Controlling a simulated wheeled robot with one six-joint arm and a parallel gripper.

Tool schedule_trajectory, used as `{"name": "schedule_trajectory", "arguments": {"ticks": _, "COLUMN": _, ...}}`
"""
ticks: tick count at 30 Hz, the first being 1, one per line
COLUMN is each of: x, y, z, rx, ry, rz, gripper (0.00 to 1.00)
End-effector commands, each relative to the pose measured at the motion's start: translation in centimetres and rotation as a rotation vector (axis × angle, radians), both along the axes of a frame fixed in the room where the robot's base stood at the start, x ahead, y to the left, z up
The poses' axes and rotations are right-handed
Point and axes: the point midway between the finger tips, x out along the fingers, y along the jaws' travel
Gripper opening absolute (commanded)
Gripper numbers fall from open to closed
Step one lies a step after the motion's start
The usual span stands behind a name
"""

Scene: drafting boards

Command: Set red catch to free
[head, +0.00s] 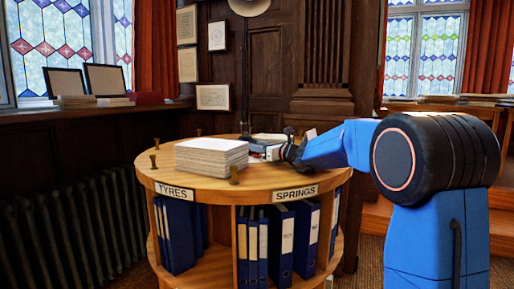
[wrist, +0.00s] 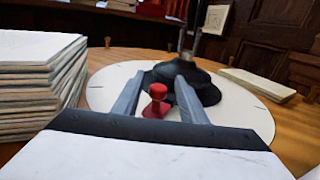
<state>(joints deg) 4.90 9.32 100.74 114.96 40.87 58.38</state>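The red catch (wrist: 157,101) is a small upright knob with a round top and wider foot. It stands on a white disc (wrist: 103,92) set in the round wooden table, in front of a black stand base (wrist: 205,88). My gripper (wrist: 160,78) is open in the wrist view, its two grey fingers apart with the catch showing between them. I cannot tell whether either finger touches it. In the head view my gripper (head: 288,146) is over the table's back right part, and the catch is not discernible there. No "free" marking is legible.
A tall paper stack (head: 211,154) stands left of my gripper and shows close at left in the wrist view (wrist: 40,85). Small brass pegs (head: 234,174) stand along the rim of the table (head: 200,188). A flat pad (wrist: 256,84) lies back right.

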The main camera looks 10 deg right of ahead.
Motion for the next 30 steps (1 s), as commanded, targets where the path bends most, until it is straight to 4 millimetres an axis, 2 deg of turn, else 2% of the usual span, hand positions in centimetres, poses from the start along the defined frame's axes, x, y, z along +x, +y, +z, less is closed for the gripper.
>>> {"name": "schedule_trajectory", "arguments": {"ticks": 5, "x": -1.2, "y": -0.9, "z": 0.1, "rx": 0.001, "ry": -0.001, "rz": -0.002, "gripper": 0.39}}
{"name": "schedule_trajectory", "arguments": {"ticks": 18, "x": -8.0, "y": -5.0, "z": 0.0, "rx": 0.0, "ry": 0.0, "rz": -0.003, "gripper": 0.39}}
{"name": "schedule_trajectory", "arguments": {"ticks": 24, "x": -9.7, "y": -6.0, "z": 0.0, "rx": 0.0, "ry": 0.0, "rz": -0.001, "gripper": 0.39}}
{"name": "schedule_trajectory", "arguments": {"ticks": 30, "x": -10.2, "y": -6.3, "z": 0.0, "rx": 0.0, "ry": 0.0, "rz": -0.001, "gripper": 0.39}}
